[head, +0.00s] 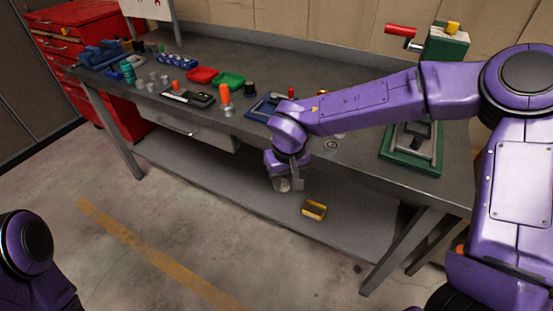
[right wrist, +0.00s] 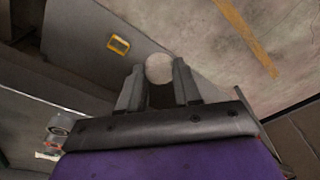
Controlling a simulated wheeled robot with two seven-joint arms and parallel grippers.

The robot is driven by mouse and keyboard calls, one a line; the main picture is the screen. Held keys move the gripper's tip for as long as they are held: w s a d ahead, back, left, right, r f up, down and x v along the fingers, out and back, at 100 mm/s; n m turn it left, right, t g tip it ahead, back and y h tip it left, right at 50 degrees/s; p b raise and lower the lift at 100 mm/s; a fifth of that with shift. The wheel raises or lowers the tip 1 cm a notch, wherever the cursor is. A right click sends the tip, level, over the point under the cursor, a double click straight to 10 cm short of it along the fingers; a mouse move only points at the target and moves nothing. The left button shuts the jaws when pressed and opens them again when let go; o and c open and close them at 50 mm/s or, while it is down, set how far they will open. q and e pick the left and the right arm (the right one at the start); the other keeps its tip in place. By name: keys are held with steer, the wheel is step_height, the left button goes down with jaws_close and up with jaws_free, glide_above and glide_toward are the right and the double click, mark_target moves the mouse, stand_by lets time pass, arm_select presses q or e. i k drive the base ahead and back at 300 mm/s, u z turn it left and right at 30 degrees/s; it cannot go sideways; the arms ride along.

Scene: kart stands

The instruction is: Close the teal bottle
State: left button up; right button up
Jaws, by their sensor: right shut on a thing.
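The teal bottle (head: 127,72) stands upright near the left end of the workbench; its top is too small to make out. My right gripper (head: 284,182) is in front of the bench's front edge, below top level and far to the right of the bottle. It is shut on a pale round piece (right wrist: 159,67), which sits between the two fingertips in the right wrist view. I cannot tell whether this piece is the bottle's cap. It also shows as a greyish piece under the gripper in the head view (head: 282,185). My left gripper is out of view.
The workbench (head: 305,60) carries a blue vise (head: 101,55), red (head: 201,75) and green (head: 230,81) trays, an orange-handled tool (head: 224,97) and a green press (head: 413,148). A yellow box (head: 314,209) lies on the lower shelf (head: 240,193). The floor in front is clear.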

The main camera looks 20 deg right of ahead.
mark_target(129, 74)
steer(key=u, duration=0.55)
steer(key=i, duration=1)
steer(key=z, duration=0.35)
